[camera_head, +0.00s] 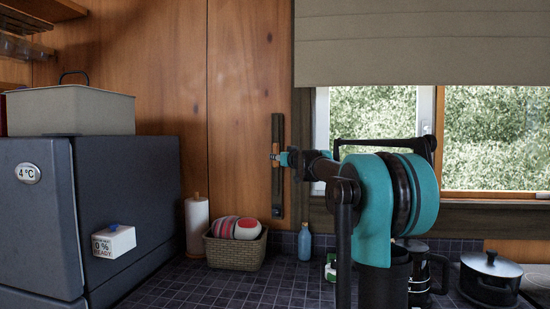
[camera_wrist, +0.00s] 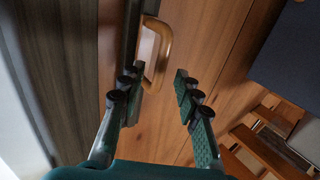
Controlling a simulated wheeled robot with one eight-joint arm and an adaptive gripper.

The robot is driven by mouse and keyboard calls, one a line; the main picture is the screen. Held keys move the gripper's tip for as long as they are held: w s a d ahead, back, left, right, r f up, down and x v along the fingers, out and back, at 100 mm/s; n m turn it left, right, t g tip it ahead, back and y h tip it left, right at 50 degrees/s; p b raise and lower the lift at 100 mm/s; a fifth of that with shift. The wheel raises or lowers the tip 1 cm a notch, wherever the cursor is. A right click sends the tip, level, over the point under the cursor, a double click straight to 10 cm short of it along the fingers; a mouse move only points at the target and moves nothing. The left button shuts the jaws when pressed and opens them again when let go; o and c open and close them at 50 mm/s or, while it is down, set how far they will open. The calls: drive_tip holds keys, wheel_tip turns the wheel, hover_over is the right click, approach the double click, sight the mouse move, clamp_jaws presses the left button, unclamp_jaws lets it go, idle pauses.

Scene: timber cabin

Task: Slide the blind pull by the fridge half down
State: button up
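The blind pull (camera_wrist: 158,52) is a copper-coloured D-shaped handle on a dark upright strip, seen ahead of my fingers in the wrist view. My gripper (camera_wrist: 160,92) is open, with its two dark-padded fingers apart. The handle's near end lies close to the left finger, with clear space to the right finger; I cannot tell if they touch. In the head view the dark strip (camera_head: 278,205) is on the timber wall beside the window. My gripper (camera_head: 277,157) is in front of it, and the handle is hard to make out there. The beige blind (camera_head: 420,45) covers the window's upper part.
The dark fridge (camera_head: 125,190) stands left, with a bin (camera_head: 75,110) on top. A paper roll (camera_head: 197,225), a basket (camera_head: 235,250) and a blue bottle (camera_head: 305,242) stand on the tiled counter below the strip. A black pot (camera_head: 490,275) is at right.

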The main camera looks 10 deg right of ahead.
drive_tip(key=v, duration=0.7)
drive_tip(key=shift+s, duration=0.2)
